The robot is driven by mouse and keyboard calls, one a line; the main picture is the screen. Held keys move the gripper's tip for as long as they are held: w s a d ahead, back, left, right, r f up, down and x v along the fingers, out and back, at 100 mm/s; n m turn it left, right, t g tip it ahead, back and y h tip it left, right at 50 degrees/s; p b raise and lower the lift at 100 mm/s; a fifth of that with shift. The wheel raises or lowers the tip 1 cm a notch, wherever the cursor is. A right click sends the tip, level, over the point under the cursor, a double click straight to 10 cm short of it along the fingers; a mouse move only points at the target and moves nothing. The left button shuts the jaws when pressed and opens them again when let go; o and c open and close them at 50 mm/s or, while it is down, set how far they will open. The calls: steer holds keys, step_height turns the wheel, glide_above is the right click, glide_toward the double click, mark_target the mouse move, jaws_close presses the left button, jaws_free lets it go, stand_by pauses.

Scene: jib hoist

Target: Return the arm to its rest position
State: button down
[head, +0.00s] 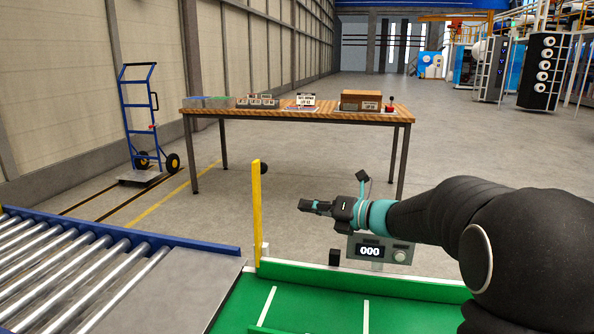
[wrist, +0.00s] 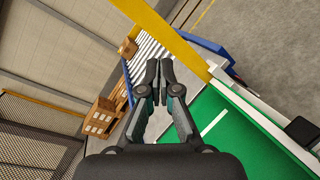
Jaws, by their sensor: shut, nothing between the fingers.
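My arm reaches in from the right in the head view, over the far edge of the green surface (head: 330,306). My gripper (head: 305,206) points left, with nothing held, and stands to the right of the yellow upright bar (head: 257,205). In the wrist view my gripper (wrist: 159,68) has its two fingertips close together and empty. The yellow bar (wrist: 165,35) crosses behind the fingertips there, and the green surface (wrist: 230,130) lies to the right.
A roller conveyor (head: 75,265) lies at left. A display box reading 000 (head: 371,251) stands below my gripper. Behind is a wooden table (head: 230,112) with boxes and a brown case (head: 361,98). A blue hand truck (head: 140,110) stands by the wall. Open floor lies beyond.

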steer(key=s+d+f+n+g+h, duration=0.2)
steer(key=s+f+n+g+h, duration=0.4)
steer(key=s+f+n, duration=0.85)
steer(key=s+d+r+n+t+h, duration=0.1)
steer(key=s+d+n+h, duration=0.3)
steer(key=s+n, duration=0.5)
steer(key=s+d+r+n+t+h, duration=0.2)
steer(key=s+d+r+n+h, duration=0.2)
steer(key=s+n, duration=0.6)
steer(key=shift+s+d, duration=0.9)
steer(key=shift+d, duration=0.45)
